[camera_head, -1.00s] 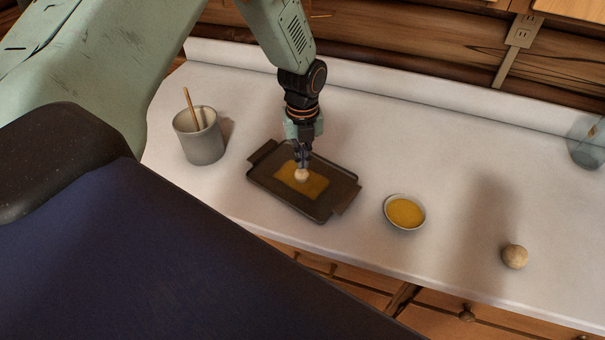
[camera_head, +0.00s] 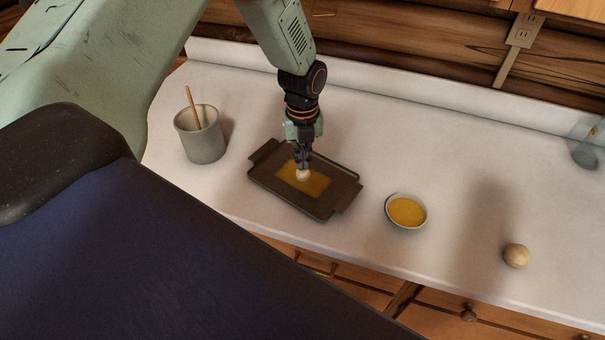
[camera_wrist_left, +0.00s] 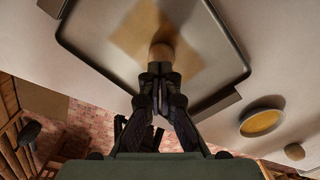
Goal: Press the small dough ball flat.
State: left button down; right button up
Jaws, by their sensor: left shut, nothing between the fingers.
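A small pale dough ball (camera_head: 302,175) sits on a yellow-brown patch (camera_head: 318,185) in the middle of a dark tray (camera_head: 270,188). My left gripper (camera_head: 303,166) points down at the ball from directly above, its fingers shut with nothing between them. In the left wrist view, the shut fingertips (camera_wrist_left: 160,70) meet the edge of the dough ball (camera_wrist_left: 162,52); they look to be touching it or very close. The ball still looks round, though the fingers hide part of it. A second, larger dough ball (camera_head: 516,255) lies on the counter at the right. My right gripper is not in view.
A grey cup (camera_head: 203,143) with a wooden stick stands left of the tray. A bowl of yellow contents (camera_head: 406,211) stands right of it. A glass jar (camera_head: 586,150) is at the far right. The white counter (camera_head: 420,140) is clear behind the bowl.

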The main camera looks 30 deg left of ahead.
aim_at(303, 175)
pick_arm(q)
jog(key=shift+w+f+b, duration=0.15)
jog(key=shift+f+b, duration=0.15)
jog(key=shift+f, duration=0.4)
jog(key=shift+f, duration=0.15)
jog(key=shift+f+b, duration=0.8)
jog(key=shift+b, duration=0.05)
dwell(1.5)
notch_tip(303, 175, up, 7)
jog(key=p, duration=0.5)
jog(key=shift+r+p, duration=0.1)
jog(key=shift+p, duration=0.2)
dwell(0.4)
